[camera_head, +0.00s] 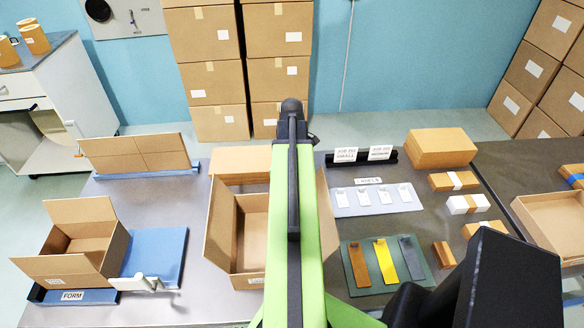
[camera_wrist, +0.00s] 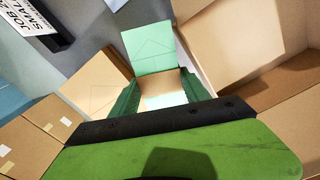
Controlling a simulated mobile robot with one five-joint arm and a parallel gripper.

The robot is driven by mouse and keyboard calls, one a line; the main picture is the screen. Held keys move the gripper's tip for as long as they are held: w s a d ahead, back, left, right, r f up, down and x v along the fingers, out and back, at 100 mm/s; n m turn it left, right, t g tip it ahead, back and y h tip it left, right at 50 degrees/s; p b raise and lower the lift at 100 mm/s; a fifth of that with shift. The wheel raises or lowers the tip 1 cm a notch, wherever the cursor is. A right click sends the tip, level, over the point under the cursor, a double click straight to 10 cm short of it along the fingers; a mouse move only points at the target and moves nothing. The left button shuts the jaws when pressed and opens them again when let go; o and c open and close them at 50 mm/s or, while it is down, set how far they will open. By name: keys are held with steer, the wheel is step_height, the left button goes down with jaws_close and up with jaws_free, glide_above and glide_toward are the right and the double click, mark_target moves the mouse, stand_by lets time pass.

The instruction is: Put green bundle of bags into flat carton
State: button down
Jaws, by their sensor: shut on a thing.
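In the wrist view my gripper (camera_wrist: 161,92) is shut on the green bundle of bags (camera_wrist: 149,48). The bundle is flat and pale green with a thin line mark and a kraft-coloured part between the fingers. In the head view my arm hides the gripper and the bundle. An open carton (camera_head: 221,230) with raised flaps stands mid-table, partly behind my arm. In the wrist view, open carton walls (camera_wrist: 232,45) lie just right of the bundle. A shallow open carton (camera_head: 533,226) sits at the right edge. I cannot tell for sure which is the flat carton.
Another open carton (camera_head: 82,262) stands at the left by a blue board (camera_head: 158,252). A label stand (camera_head: 333,160) and closed brown box (camera_head: 440,148) are at the back. Swatches lie on a green mat (camera_head: 347,262), beside several small banded packs (camera_head: 452,181).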

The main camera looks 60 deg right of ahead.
steer(key=w+d, duration=0.3)
steer(key=d, duration=0.2)
steer(key=w+d, duration=0.4)
steer(key=d, duration=0.1)
steer(key=w+d, duration=0.4)
steer(key=d, duration=0.2)
steer(key=shift+w+f, duration=0.15)
steer(key=shift+w, duration=0.05)
